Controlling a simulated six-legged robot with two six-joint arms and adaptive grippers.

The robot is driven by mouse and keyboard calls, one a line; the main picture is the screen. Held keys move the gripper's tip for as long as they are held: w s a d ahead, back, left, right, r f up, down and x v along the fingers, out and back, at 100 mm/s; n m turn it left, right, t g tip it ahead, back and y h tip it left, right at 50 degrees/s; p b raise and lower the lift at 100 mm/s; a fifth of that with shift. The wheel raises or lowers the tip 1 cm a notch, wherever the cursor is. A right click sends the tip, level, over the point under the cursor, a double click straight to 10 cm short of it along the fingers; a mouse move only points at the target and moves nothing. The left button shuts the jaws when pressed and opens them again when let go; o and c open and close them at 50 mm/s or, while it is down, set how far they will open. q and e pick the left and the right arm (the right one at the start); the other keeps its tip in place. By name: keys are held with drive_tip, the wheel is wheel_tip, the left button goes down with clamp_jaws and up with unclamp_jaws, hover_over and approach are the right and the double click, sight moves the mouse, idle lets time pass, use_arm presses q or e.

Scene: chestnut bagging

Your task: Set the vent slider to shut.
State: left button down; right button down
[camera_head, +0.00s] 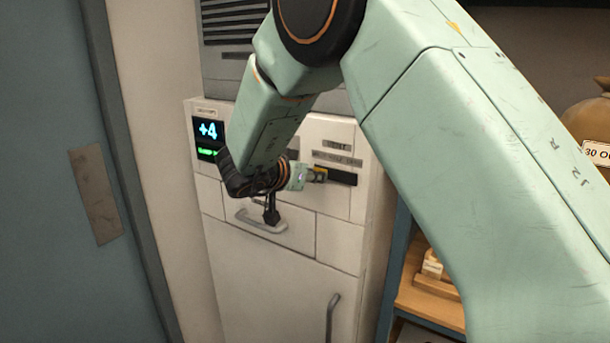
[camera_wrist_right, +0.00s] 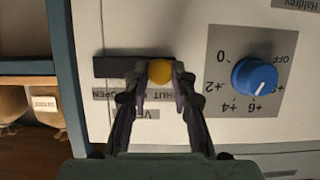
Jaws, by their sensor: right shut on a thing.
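The vent slider's yellow knob (camera_wrist_right: 160,72) sits in a dark horizontal slot (camera_wrist_right: 118,66) on the pale machine front. The right wrist view shows this panel upside down. My right gripper (camera_wrist_right: 160,84) is shut on the knob, with one finger on each side. The bare slot shows to the knob's left there, above the OPEN lettering; the knob is by the SHUT lettering. In the head view the right gripper (camera_head: 312,174) reaches the slot (camera_head: 343,178), whose bare part runs to the right. The slot's other end is hidden. My left gripper is not in view.
A blue dial (camera_wrist_right: 254,77) on a grey plate is beside the slider. A drawer handle (camera_head: 260,222) lies below my right wrist. Wooden shelves (camera_head: 420,290) and a brown sack (camera_head: 588,125) stand to the right.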

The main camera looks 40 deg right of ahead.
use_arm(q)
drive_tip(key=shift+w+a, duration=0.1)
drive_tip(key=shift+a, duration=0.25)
use_arm(e)
drive_tip(key=shift+w, duration=0.1)
drive_tip(key=c, duration=1.5)
unclamp_jaws()
drive_tip(key=shift+r, duration=0.1)
drive_tip(key=shift+c, duration=0.2)
drive_tip(key=o, duration=0.4)
drive_tip(key=shift+w+f, duration=0.2)
drive_tip(key=shift+w, duration=0.1)
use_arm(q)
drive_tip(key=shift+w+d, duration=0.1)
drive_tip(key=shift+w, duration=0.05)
use_arm(e)
drive_tip(key=shift+o, duration=0.2)
drive_tip(key=shift+s, duration=0.2)
